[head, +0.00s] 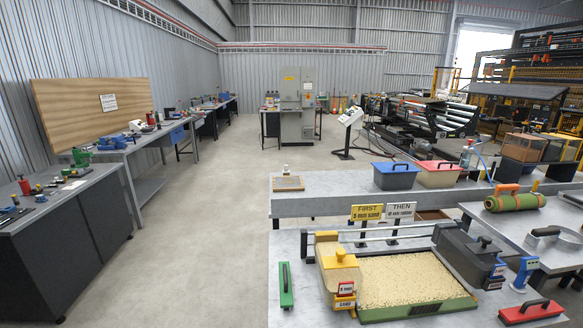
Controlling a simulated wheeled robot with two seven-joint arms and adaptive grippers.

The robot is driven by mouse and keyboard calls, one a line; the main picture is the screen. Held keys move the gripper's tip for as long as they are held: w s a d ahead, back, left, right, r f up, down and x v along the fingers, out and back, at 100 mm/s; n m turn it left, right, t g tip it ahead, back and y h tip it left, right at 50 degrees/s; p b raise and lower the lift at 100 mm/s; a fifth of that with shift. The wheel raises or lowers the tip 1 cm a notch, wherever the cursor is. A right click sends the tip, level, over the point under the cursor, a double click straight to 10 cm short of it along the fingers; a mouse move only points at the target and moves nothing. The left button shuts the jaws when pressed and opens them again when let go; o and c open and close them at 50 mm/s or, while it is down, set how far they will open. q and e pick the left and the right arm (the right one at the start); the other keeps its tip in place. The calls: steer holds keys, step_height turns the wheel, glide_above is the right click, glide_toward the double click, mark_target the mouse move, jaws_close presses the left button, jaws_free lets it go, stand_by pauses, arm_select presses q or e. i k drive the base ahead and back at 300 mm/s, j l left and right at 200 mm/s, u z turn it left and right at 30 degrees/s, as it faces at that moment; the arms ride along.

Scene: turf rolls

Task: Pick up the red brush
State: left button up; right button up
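A red brush-like block (515,315) with a dark handle on top lies at the front right of the near grey table, close to the bottom edge of the head view. Its bristles, if any, are not visible. A similar green block (287,297) with a dark handle lies at the front left of the same table. Neither of my grippers is in view.
Between the blocks stand a green-edged tray of pale grains (415,280), a yellow-lidded sand box (340,272) and a dark lidded box (466,264). A blue upright device (523,273) stands just behind the red block. Open floor (210,220) lies left.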

mark_target(542, 309)
steer(key=z, duration=1.85)
